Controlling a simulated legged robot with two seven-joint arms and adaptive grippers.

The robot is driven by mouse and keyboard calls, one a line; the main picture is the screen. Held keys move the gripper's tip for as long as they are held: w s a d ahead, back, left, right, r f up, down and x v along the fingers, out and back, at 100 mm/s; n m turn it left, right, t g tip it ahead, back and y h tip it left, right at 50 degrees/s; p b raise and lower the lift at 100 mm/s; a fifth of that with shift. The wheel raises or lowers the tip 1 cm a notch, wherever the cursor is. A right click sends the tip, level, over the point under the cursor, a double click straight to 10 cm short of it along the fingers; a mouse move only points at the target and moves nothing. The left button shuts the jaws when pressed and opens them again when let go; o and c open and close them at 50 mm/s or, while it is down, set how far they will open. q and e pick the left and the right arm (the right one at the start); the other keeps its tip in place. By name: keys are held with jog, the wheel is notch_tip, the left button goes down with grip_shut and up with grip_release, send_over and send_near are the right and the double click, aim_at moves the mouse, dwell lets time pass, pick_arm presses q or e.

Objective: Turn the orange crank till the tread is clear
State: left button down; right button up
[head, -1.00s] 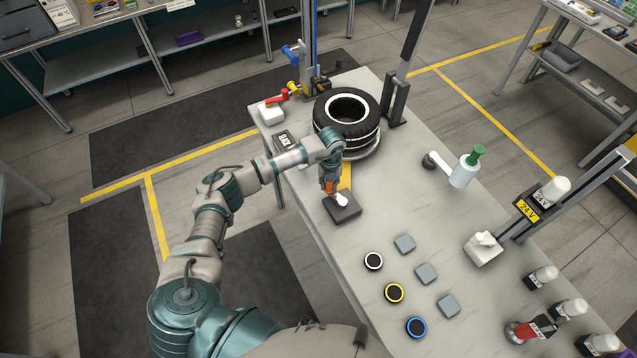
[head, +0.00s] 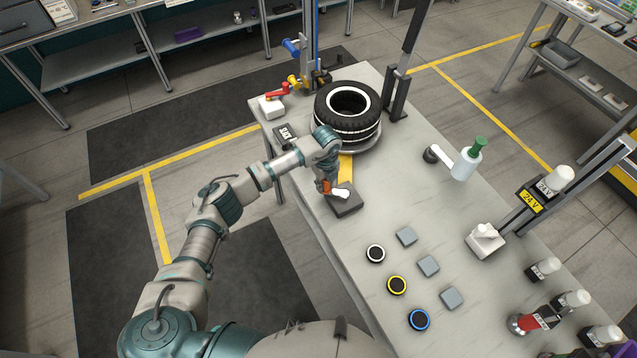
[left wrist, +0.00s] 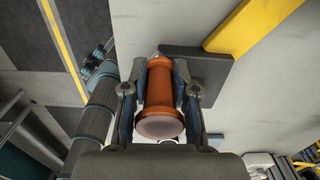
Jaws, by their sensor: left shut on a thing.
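The orange crank handle (head: 325,187) stands over a dark square block (head: 347,206) on the bench, with a short white arm (head: 341,194) beside it. My left gripper (head: 322,181) is shut on this handle. In the left wrist view the orange handle (left wrist: 160,98) sits between the two fingers, with the dark block (left wrist: 208,66) behind it. The black tyre (head: 346,124) with white bands lies flat on a round grey plate (head: 367,149) farther back. A dark upright (head: 397,98) stands right of the tyre; I cannot tell whether it touches the tread. My right gripper is not in view.
A yellow strip (head: 346,167) runs from the block toward the tyre.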

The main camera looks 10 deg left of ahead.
pick_arm(q)
jog(key=shift+d, duration=0.25)
jog(key=c, duration=1)
grip_release()
jog(key=shift+o, duration=0.5)
jog(key=shift+d, duration=0.15)
notch_tip(320, 180, up, 11)
jog(key=shift+r, duration=0.2)
jog(key=shift+d+r, duration=0.15)
jog(key=shift+r, duration=0.15)
